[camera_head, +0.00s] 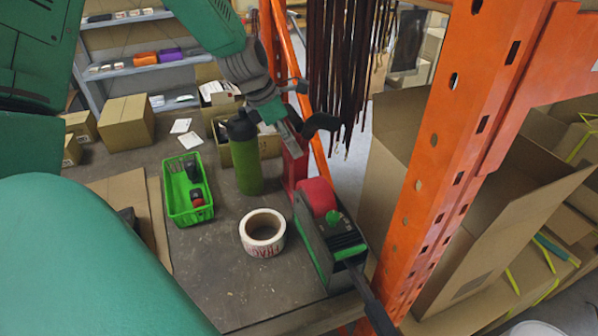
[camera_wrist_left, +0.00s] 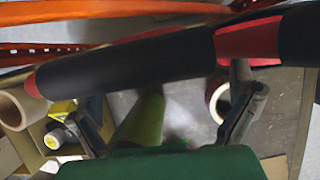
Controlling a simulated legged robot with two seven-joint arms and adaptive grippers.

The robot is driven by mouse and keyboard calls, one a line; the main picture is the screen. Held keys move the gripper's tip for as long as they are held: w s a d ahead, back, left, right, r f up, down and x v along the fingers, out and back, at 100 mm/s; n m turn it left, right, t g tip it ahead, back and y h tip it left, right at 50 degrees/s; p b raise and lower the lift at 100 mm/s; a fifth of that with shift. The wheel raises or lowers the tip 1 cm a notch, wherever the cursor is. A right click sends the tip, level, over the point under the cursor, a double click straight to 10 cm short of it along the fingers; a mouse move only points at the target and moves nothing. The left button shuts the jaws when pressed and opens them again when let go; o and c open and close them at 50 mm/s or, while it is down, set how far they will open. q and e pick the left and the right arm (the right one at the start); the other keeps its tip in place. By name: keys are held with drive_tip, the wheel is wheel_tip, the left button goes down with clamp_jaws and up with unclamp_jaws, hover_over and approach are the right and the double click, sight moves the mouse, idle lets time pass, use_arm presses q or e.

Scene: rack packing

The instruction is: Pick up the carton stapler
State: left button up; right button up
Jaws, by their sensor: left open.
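The carton stapler (camera_head: 291,166), red with a black curved part at its top, stands upright near the table's right edge, beside the orange post. My left gripper (camera_head: 290,112) is at the stapler's upper end, reaching down from the top. In the left wrist view, a long black and red part of the stapler (camera_wrist_left: 140,70) crosses close to the camera. The spread fingers of the left gripper (camera_wrist_left: 165,105) lie on either side below it, and I see no grip on it. Contact is unclear. My right gripper is not in view.
A green bottle (camera_head: 244,155) stands just left of the stapler. A green tray (camera_head: 176,208), a tape roll (camera_head: 262,233) and a green-black tool with a red block (camera_head: 333,240) are nearby. An orange rack post (camera_head: 440,150) rises at right.

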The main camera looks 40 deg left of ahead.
sight(284, 144)
use_arm(q)
drive_tip(key=f, duration=0.1)
drive_tip(key=a+f, duration=0.1)
drive_tip(key=f, duration=0.1)
drive_tip(key=shift+w+a+f, duration=0.2)
drive_tip(key=shift+w+f, duration=0.1)
drive_tip(key=shift+w+d+f+b, duration=0.25)
drive_tip(key=shift+w+d+f, duration=0.1)
drive_tip(key=shift+f, duration=0.25)
drive_tip(key=shift+w+d+f+b, duration=0.25)
drive_tip(key=shift+d+f, duration=0.1)
drive_tip(key=shift+f, duration=0.25)
drive_tip(key=shift+d+r, duration=0.2)
drive_tip(key=shift+d, duration=0.25)
drive_tip(key=shift+c, duration=0.5)
drive_tip(key=shift+a, duration=0.25)
drive_tip(key=c, duration=1.3)
drive_tip(key=shift+a, duration=0.15)
drive_tip(key=shift+c, duration=1.2)
drive_tip(key=shift+a, duration=0.15)
